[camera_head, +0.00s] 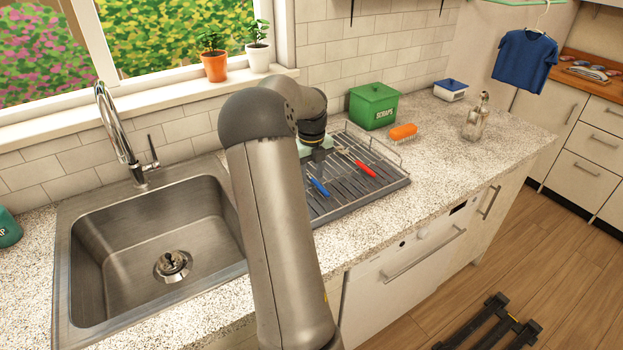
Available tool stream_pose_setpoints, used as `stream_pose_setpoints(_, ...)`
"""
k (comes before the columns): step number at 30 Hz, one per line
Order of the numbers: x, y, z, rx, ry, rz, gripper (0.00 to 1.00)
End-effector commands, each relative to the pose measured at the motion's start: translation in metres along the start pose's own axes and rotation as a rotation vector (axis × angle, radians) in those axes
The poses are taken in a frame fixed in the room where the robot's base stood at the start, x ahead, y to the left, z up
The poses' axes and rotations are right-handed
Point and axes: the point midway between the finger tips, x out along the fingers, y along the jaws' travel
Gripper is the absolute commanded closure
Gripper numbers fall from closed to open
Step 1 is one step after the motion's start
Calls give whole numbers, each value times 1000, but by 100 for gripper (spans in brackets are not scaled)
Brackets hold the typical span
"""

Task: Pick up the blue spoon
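A slim blue-handled utensil (319,187), which looks like the blue spoon, shows on the dark ribbed dish rack (357,196) to the right of the sink. Its far end is not clear to see. My gripper (319,169) points down over the rack, just behind the blue handle in the picture. My own arm hides part of it. The fingers are too small and dark to tell whether they are open or shut, or whether they touch the spoon.
A red-handled utensil (363,167) lies on the rack to the right of my gripper. The rack has a raised wire rim. A green scraps bin (373,106), an orange brush (403,132) and a glass bottle (475,120) stand beyond it. The steel sink (150,240) is at left.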

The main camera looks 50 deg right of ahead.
Motion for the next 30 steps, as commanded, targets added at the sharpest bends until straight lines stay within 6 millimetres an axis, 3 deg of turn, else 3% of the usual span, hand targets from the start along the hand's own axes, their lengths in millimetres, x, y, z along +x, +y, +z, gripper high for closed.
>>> stream_pose_setpoints(1,0,0,0,0,0,0,61)
stream_pose_setpoints(5,0,0,0,0,0,0,97)
stream_pose_setpoints(6,0,0,0,0,0,0,100)
stream_pose_setpoints(20,-9,0,1,-1,-2,0,100)
stream_pose_setpoints(25,-32,0,1,-1,-4,-2,100)
stream_pose_setpoints(30,-67,19,-23,-3,-7,0,100)
